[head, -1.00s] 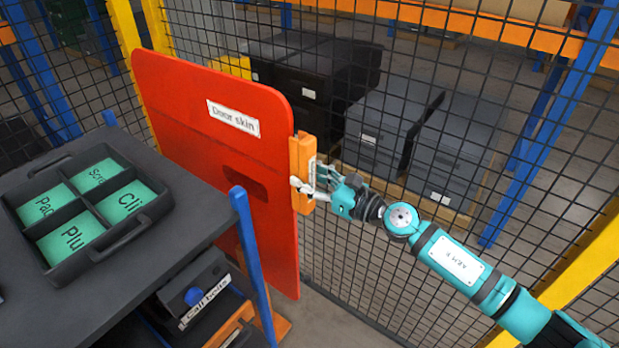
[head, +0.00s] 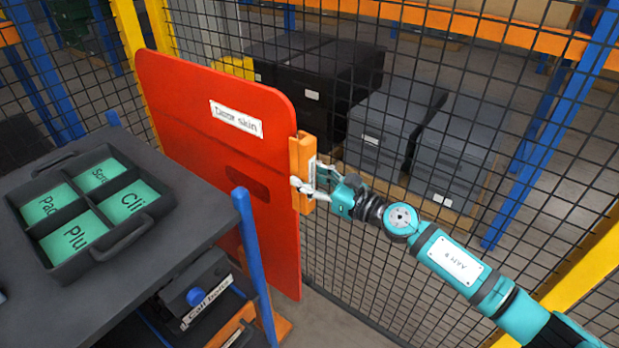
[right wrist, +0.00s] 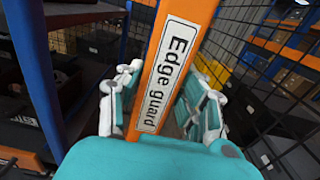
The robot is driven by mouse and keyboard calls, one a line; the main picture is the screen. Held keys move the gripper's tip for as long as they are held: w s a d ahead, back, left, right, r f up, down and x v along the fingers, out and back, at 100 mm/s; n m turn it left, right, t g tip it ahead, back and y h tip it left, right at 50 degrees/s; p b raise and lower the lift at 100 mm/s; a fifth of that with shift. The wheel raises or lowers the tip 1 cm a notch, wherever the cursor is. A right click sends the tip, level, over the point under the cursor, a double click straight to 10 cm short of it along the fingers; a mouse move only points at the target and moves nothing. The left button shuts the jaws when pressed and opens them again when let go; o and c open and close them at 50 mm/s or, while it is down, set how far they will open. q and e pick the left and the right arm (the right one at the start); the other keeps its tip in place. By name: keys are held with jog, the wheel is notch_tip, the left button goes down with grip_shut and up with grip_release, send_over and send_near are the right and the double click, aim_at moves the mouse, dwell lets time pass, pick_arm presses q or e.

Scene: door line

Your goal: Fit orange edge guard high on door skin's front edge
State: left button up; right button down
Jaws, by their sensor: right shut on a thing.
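The red door skin (head: 210,130) stands upright, its labelled face towards me and its front edge on the right. The orange edge guard (head: 302,165) is upright at the upper part of that front edge. It looks in contact with the edge, but whether it is fully seated cannot be told. My right gripper (head: 309,190) is shut on the guard from the right. In the right wrist view the labelled edge guard (right wrist: 172,72) runs between the two fingers of my right gripper (right wrist: 160,95). My left gripper is not in view.
A dark table (head: 150,215) at the left bears a divided tray (head: 102,252) with green labelled compartments. A blue post (head: 254,255) stands before the door skin's lower part. Black wire fencing (head: 440,85) runs behind, with dark and grey boxes (head: 375,140) beyond it.

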jog(key=shift+x, duration=1.05)
dwell(0.5)
jog(key=c, duration=0.8)
grip_release()
jog(key=shift+c, duration=0.2)
jog(key=v, duration=1.2)
